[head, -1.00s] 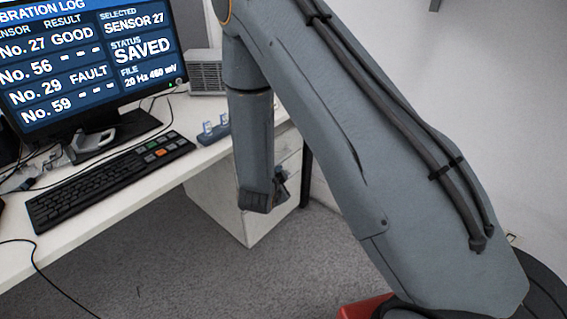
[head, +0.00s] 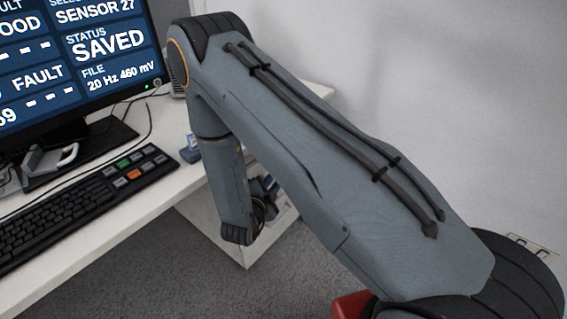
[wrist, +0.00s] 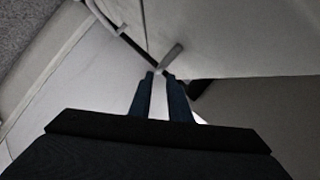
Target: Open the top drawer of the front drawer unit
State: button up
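The white drawer unit (head: 207,234) stands under the desk in the head view, partly hidden by my arm. Its top drawer front is not clearly visible there. In the wrist view a pale panel (wrist: 235,40) fills the upper right, with a short grey handle (wrist: 172,56) standing out at its corner. My gripper (wrist: 160,75) has its two dark fingers apart, with a narrow pale gap between them. The fingertips are at the near end of the handle; whether they touch it is unclear. In the head view my gripper (head: 268,190) is small and dark beside the unit.
The white desk (head: 115,222) carries a keyboard (head: 75,215), a monitor (head: 75,65) and a small blue item (head: 190,150). Grey carpet (head: 150,270) lies in front of the unit. A white wall (head: 440,90) is on the right.

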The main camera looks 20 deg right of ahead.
jog(key=x, duration=0.8)
jog(key=shift+d+b, duration=0.25)
jog(key=shift+b, duration=0.1)
jog(key=shift+c, duration=0.4)
grip_shut()
